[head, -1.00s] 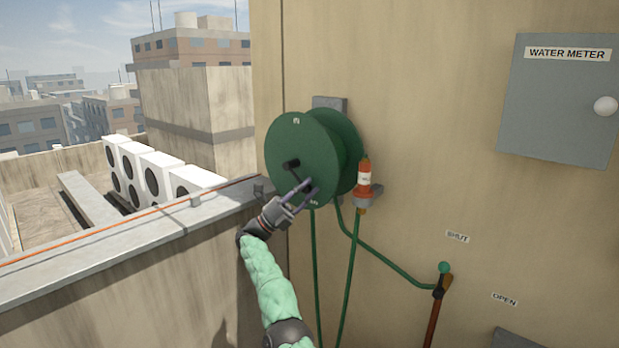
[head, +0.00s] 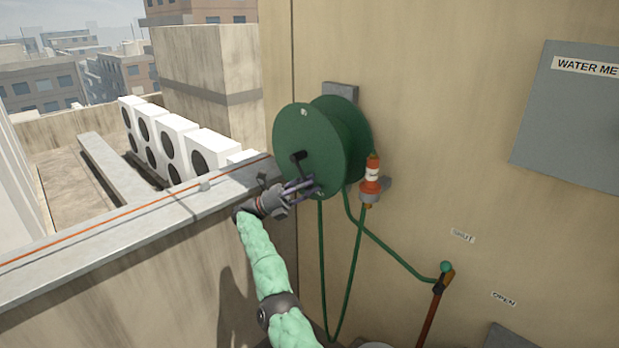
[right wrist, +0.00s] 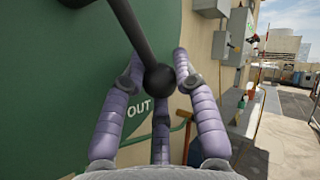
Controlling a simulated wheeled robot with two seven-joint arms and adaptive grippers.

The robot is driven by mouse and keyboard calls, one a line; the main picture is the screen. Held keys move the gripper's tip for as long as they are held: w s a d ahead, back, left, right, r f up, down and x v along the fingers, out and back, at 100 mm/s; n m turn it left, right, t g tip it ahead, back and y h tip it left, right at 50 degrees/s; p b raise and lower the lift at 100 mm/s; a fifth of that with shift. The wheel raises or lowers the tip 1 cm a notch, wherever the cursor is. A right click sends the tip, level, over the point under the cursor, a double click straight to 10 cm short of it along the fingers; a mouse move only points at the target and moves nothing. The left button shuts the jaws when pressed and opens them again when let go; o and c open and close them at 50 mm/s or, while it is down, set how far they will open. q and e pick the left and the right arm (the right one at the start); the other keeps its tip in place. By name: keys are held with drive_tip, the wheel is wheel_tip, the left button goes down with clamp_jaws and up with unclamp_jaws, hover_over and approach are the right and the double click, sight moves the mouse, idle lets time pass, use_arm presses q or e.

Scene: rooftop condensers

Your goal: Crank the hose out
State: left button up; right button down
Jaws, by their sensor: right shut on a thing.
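The green hose reel (head: 302,128) is mounted on the tan wall, with a black crank (head: 299,158) on its front face. In the right wrist view the crank arm (right wrist: 131,30) ends in a round black knob (right wrist: 159,78), with a white OUT mark beside it on the reel. My right gripper (head: 300,189) has its purple fingers around this knob, shut on it, low on the reel's face. It also shows in the right wrist view (right wrist: 160,85). The green hose (head: 322,255) hangs below the reel in a loop. My left gripper is not in view.
An orange and white fitting (head: 371,178) sits right of the reel. A lever (head: 440,285) is between SHUT and OPEN labels. A grey water meter box (head: 575,120) is at the right. A parapet (head: 150,212) runs at left, with white condensers beyond.

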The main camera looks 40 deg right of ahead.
drive_tip(key=shift+f+y, duration=0.25)
drive_tip(key=shift+y, duration=0.05)
drive_tip(key=c, duration=1.3)
unclamp_jaws()
drive_tip(key=shift+o, duration=0.4)
drive_tip(key=shift+s+d+r, duration=0.1)
